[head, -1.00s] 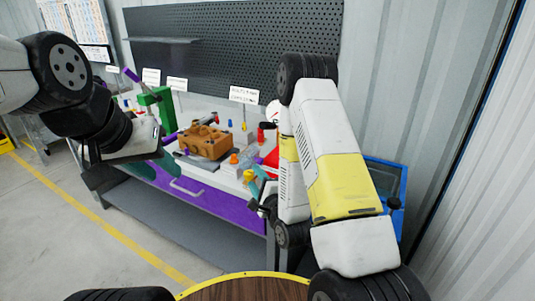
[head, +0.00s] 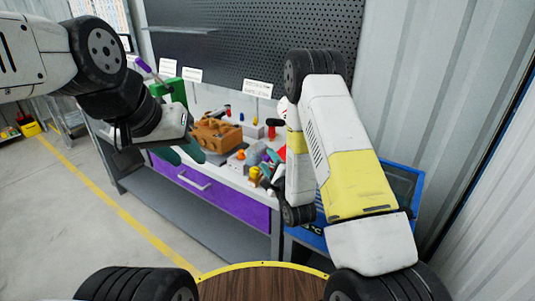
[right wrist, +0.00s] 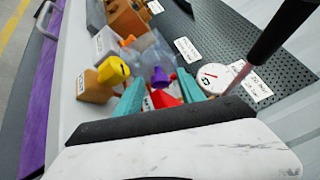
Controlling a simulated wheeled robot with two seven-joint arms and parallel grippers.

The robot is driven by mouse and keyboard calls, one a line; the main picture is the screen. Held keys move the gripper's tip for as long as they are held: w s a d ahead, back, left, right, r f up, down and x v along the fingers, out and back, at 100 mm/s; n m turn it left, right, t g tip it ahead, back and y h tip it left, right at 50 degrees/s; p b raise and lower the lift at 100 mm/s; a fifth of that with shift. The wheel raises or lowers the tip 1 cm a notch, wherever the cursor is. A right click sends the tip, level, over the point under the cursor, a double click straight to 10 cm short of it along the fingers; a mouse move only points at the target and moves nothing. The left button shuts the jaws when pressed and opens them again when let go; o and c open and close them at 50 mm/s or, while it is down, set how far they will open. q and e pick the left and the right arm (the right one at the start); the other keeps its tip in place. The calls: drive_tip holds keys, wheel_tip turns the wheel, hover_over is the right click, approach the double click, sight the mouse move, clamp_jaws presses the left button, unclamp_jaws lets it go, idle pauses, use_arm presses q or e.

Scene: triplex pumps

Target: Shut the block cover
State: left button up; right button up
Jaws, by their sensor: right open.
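I cannot make out the block cover for certain. A grey block (head: 254,158) stands on the bench right of the orange-brown pump housing (head: 217,134). In the right wrist view a pale grey block (right wrist: 143,48) with a purple round part (right wrist: 160,76) lies just beyond my fingertips.
A yellow knob on an orange base (right wrist: 113,70) stands close to my right fingers. A white gauge (right wrist: 213,78) and a red part (right wrist: 163,98) are also near. A green press (head: 170,92) stands at the back left. A blue bin (head: 402,185) is at the right.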

drive_tip(key=shift+w, duration=0.1)
clamp_jaws()
idle(1.4)
